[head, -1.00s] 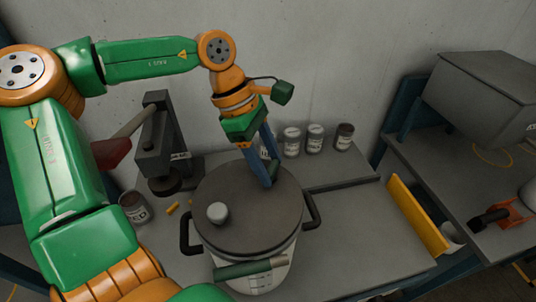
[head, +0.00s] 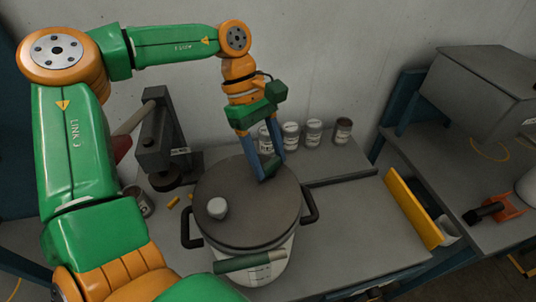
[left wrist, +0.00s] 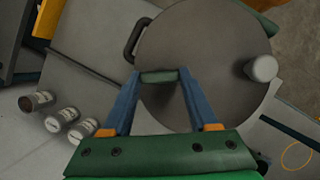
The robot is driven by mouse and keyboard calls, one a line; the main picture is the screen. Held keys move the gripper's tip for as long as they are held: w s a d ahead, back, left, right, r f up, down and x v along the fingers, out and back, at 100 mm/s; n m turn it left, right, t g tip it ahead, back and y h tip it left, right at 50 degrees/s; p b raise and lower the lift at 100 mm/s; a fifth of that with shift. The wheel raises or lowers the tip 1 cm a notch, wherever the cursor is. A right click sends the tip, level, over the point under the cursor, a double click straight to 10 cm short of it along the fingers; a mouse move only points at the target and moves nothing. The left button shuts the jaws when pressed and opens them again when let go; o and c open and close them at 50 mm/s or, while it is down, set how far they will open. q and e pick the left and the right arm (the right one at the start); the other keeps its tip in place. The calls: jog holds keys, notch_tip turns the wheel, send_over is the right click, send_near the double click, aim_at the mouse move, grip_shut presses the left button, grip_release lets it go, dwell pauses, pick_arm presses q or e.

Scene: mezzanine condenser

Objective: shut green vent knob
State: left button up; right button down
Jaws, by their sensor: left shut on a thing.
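The green vent knob (head: 270,167) is a dark green bar on the lid (head: 245,218) of a large pot, near the lid's far side. My left gripper (head: 271,168) is shut on it from above, with one blue finger at each end of the bar. In the left wrist view, the knob (left wrist: 158,77) spans between the two fingertips (left wrist: 159,78). A round pale knob (head: 217,208) stands on the lid, left of the green one. My right gripper is not in view.
Several jars (head: 291,135) stand behind the pot near the wall. A dark press-like device (head: 158,140) stands to its left. A green bar (head: 250,261) crosses the pot's front. The bench (head: 365,225) right of the pot is clear, up to a yellow panel (head: 413,210).

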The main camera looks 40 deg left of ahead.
pick_arm(q)
jog(key=o, duration=1.4)
jog(key=v, duration=0.7)
jog(key=shift+a+b, duration=0.1)
jog(key=shift+b, duration=0.2)
